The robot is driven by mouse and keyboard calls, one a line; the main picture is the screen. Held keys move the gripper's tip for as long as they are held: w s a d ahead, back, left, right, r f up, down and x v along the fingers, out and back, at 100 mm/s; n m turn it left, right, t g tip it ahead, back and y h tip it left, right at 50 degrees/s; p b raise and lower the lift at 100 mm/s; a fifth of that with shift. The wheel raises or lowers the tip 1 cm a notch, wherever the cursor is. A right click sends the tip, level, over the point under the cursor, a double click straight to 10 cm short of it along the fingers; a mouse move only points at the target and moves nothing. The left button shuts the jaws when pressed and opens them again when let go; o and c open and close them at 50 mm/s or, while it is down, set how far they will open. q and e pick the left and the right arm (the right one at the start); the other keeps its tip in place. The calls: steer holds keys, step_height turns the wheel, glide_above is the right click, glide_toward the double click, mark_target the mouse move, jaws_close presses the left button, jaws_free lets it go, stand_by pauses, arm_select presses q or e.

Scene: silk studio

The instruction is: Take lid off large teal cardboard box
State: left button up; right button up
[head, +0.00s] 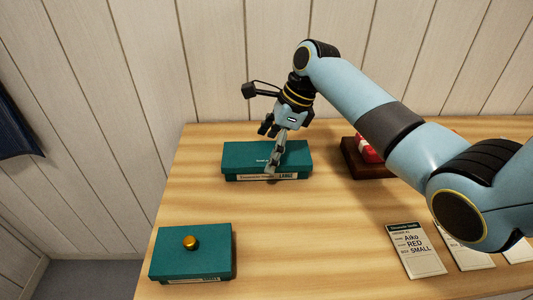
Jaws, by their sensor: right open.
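The large teal cardboard box (240,158) stands on the wooden table near the wall. Its front carries a pale label ending in "LARGE". Its teal top looks closed, and the middle of the top is partly hidden by my gripper. My right gripper (271,172) comes down from above over the right half of the box. Its fingers point down near the box's top and front edge; I cannot tell whether they touch it. It is open, with nothing seen between the fingers. My left gripper is not in view.
A smaller teal box (205,262) with a gold knob (191,243) stands at the front left. A dark wooden tray (357,172) with red items (368,150) is partly behind my right arm. Printed cards (417,251) lie at the front right. The table's middle is clear.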

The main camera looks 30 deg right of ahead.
steer(key=shift+w+a+f, duration=0.1)
steer(key=shift+a+f, duration=0.05)
steer(key=shift+f, duration=0.25)
steer(key=c, duration=0.9)
steer(key=shift+o, duration=0.2)
steer(key=shift+r, duration=0.1)
